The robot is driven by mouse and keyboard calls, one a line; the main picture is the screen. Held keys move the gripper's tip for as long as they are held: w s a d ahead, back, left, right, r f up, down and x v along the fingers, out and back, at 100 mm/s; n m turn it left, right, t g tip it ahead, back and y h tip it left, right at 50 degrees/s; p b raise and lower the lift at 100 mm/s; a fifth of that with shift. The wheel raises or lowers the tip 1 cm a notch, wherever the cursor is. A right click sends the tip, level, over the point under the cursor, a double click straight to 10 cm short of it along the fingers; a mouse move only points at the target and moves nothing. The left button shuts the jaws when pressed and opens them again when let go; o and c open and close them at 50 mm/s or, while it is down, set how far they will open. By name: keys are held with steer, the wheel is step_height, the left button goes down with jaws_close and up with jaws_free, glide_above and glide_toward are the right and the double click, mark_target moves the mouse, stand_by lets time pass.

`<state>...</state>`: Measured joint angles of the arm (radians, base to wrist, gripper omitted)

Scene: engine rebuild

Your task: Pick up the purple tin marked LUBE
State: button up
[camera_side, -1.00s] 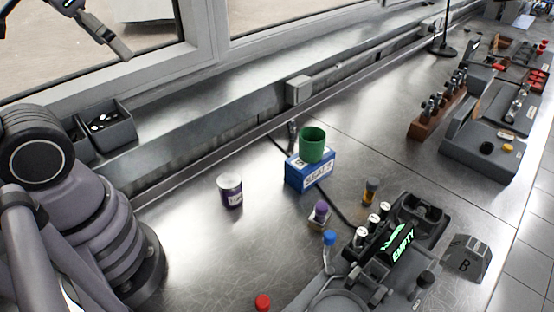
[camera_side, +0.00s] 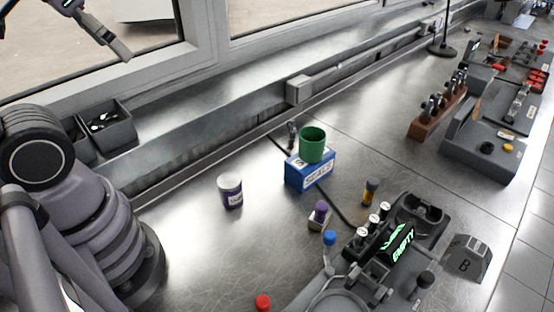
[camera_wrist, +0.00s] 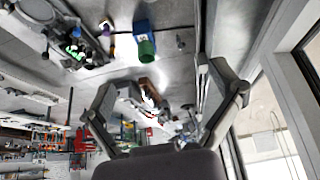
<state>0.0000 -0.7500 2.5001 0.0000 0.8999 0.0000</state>
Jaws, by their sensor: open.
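The purple tin (camera_side: 230,190) has a white label with dark lettering too small to read, and a pale top. It stands upright on the metal bench, left of a blue box (camera_side: 311,170) in the side view. I cannot make the tin out in the wrist view. My gripper (camera_wrist: 162,88) is open and empty in the wrist view, its two fingers spread wide. In the side view, part of my gripper (camera_side: 115,45) shows at the top left, high above the bench and far from the tin.
A green cup (camera_side: 312,144) sits on the blue box marked SEALS. A small purple-topped item (camera_side: 320,214) and a blue-capped bottle (camera_side: 329,250) stand right of the tin. A black device with a green EMPTY display (camera_side: 398,243) is further right. Bench around the tin is clear.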

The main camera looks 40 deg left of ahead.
steer(key=m+t+y, duration=0.2)
steer(key=m+y, duration=1.4)
steer(key=m, duration=0.7)
glide_above(232, 195)
steer(key=v, duration=0.2)
step_height(232, 195, down, 30)
steer(key=shift+m+t, duration=0.4)
steer(key=shift+t, duration=0.2)
step_height(232, 195, down, 7)
steer(key=shift+d+f, duration=0.1)
steer(key=shift+f, duration=0.15)
steer(key=a, duration=0.1)
steer(key=w+a, duration=0.1)
steer(key=a+f, duration=0.1)
steer(key=shift+w+a, duration=0.3)
steer(key=shift+w, duration=0.05)
steer(key=shift+w+a, duration=0.25)
steer(key=shift+a, duration=0.2)
steer(key=c, duration=1.4)
